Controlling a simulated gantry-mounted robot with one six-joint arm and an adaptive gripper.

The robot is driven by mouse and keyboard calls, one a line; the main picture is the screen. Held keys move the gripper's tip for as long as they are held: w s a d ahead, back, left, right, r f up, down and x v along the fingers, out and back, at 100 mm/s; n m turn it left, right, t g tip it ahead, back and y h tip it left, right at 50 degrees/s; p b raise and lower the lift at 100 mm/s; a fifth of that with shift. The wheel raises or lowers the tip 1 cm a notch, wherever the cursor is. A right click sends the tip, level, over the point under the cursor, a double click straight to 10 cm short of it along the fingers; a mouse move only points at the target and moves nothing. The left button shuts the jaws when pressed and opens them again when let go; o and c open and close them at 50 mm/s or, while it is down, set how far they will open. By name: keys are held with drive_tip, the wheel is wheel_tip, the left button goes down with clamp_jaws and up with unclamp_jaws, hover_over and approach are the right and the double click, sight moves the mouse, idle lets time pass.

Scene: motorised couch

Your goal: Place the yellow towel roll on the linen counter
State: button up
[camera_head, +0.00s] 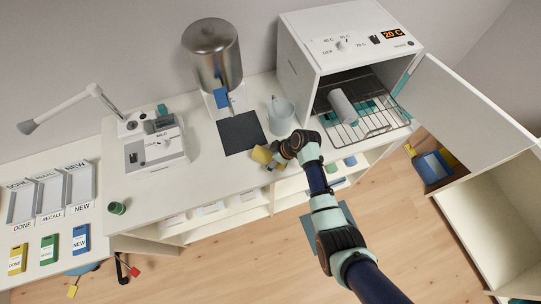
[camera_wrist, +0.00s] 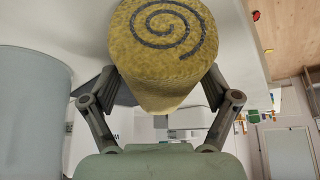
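The yellow towel roll (camera_head: 261,155) is at the front part of the long white counter (camera_head: 185,205), by the end of my gripper (camera_head: 270,160). In the wrist view the roll (camera_wrist: 165,45) shows its round end with a dark spiral. The fingers of my gripper (camera_wrist: 161,85) lie against both sides of it, shut on the roll. I cannot tell whether the roll touches the counter or is held just above it. Which surface is the linen counter is not labelled in view.
A green cup (camera_head: 117,208) stands near the front left.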

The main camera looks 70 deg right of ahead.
drive_tip(key=shift+s+r, duration=0.1)
drive_tip(key=shift+r, duration=0.25)
drive_tip(key=p+v, duration=0.2)
drive_tip(key=v, duration=0.9)
drive_tip(key=shift+s+r, duration=0.15)
drive_tip(key=shift+r, duration=0.1)
